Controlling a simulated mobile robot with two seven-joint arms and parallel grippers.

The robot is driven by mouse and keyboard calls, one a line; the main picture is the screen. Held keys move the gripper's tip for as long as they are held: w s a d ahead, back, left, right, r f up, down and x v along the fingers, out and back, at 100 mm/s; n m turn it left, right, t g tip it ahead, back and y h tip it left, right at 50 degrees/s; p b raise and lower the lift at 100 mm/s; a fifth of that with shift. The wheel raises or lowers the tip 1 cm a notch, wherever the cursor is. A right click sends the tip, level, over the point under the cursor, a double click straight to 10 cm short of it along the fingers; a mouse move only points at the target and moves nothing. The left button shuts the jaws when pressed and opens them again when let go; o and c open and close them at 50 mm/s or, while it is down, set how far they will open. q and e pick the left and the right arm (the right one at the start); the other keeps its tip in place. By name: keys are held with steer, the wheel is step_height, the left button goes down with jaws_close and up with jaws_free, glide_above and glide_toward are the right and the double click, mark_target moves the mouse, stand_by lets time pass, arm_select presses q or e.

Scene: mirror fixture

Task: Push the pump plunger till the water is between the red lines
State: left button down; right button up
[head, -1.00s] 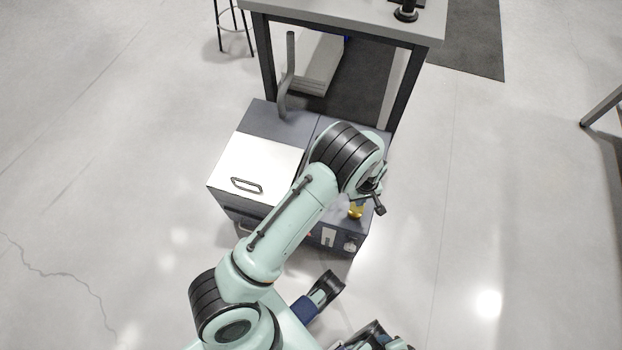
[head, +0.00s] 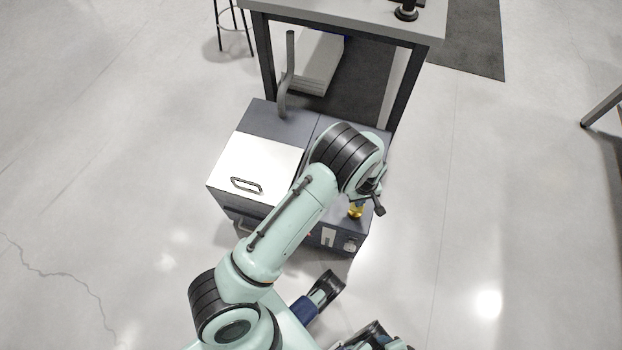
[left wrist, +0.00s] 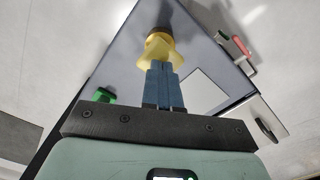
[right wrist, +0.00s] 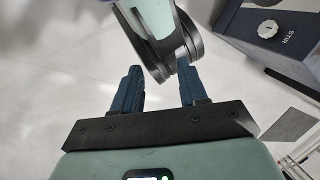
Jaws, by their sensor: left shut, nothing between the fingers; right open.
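A yellow knob-like part, possibly the pump plunger's head, shows in the head view (head: 355,211) at the right side of a dark grey box fixture (head: 275,122). In the left wrist view the yellow part (left wrist: 158,48) has a dark brown end. My left gripper (left wrist: 163,67) is shut with nothing between its blue fingers, and its tips overlap the yellow part; I cannot tell whether they touch. In the head view my left arm hides part of the fixture. My right gripper (right wrist: 159,70) is open and empty, away from the knob. Water and red lines are not visible.
The fixture has a white panel with a dark handle (head: 246,185) and an upright grey pipe (head: 288,75). A white dial marked STIR (right wrist: 267,29) is on its front. A grey table (head: 345,20) stands behind it.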

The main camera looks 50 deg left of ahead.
arm_select(q)
steer(key=shift+f+b, duration=1.35)
steer(key=shift+f, duration=0.9)
arm_select(e)
steer(key=f, duration=0.3)
steer(key=shift+s+d+f, duration=0.1)
steer(key=shift+d+f, duration=0.1)
steer(key=shift+f, duration=0.15)
steer(key=w+d+t, duration=0.1)
steer(key=w+d, duration=0.1)
steer(key=w, duration=0.2)
arm_select(q)
steer(key=shift+r+p, duration=0.65)
steer(key=shift+r, duration=0.5)
steer(key=shift+r+p, duration=1.85)
steer(key=shift+r, duration=0.4)
steer(key=shift+r+p, duration=1.1)
steer(key=shift+r, duration=0.35)
arm_select(e)
steer(key=s+a+r+g, duration=0.2)
steer(key=s+a+r, duration=0.1)
steer(key=s+r, duration=0.4)
steer(key=shift+s+a+r+y, duration=0.15)
steer(key=shift+a+r+y, duration=0.15)
steer(key=shift+r, duration=0.3)
